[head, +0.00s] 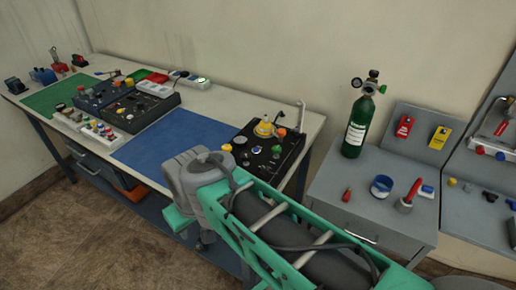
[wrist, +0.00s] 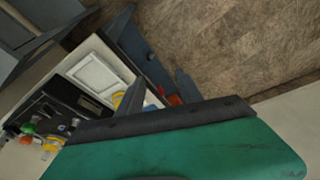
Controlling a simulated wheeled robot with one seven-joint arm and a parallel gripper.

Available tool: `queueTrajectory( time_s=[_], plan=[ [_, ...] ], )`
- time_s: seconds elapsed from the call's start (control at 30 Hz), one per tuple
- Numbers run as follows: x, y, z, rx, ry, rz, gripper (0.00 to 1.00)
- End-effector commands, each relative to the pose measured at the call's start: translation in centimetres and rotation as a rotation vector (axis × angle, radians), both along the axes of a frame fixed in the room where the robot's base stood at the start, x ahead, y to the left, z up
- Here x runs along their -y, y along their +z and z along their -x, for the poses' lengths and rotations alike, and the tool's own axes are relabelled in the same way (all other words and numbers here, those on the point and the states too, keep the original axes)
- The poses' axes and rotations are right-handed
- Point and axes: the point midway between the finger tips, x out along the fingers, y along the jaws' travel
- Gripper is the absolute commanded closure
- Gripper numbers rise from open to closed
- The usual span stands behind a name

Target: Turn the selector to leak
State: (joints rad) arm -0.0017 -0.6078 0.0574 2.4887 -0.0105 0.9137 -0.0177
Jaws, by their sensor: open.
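The black trainer panel (head: 240,158) sits at the right end of the long bench, with a yellow dome (head: 264,129) and several coloured knobs, including a green one (head: 276,150) and a small blue-and-white one (head: 257,150). I cannot tell which of these is the selector, and no leak mark is readable. In the wrist view a black panel (wrist: 62,98) with coloured knobs shows at the left, off to the side of the fingers. My gripper (wrist: 158,96) is open and empty, apart from the panel. In the head view my arm hides the gripper's fingertips.
A blue mat (head: 165,143) lies left of the panel, with other black control boxes (head: 145,107) beyond it. A grey cabinet (head: 340,200) at the right bears a green oxygen cylinder (head: 358,127), a blue cup (head: 381,186) and small parts. My arm fills the front.

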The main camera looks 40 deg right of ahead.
Motion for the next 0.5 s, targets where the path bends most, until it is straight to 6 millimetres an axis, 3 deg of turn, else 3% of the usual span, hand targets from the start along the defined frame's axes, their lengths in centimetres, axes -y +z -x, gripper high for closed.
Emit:
queueTrajectory(
  time_s=[0.17,0.27,0.37,0.4,0.5],
  plan=[
    [1.4,3.5,-4.5,-0.051,0.194,-0.034,0.47],
    [5.4,6.0,-8.5,-0.075,0.425,-0.074,0.47],
    [12.1,7.2,-11.0,-0.061,0.687,-0.107,0.47],
    [15.2,7.3,-11.2,-0.045,0.794,-0.114,0.47],
    [22.9,6.7,-9.8,0.003,1.034,-0.114,0.47]
  ],
)
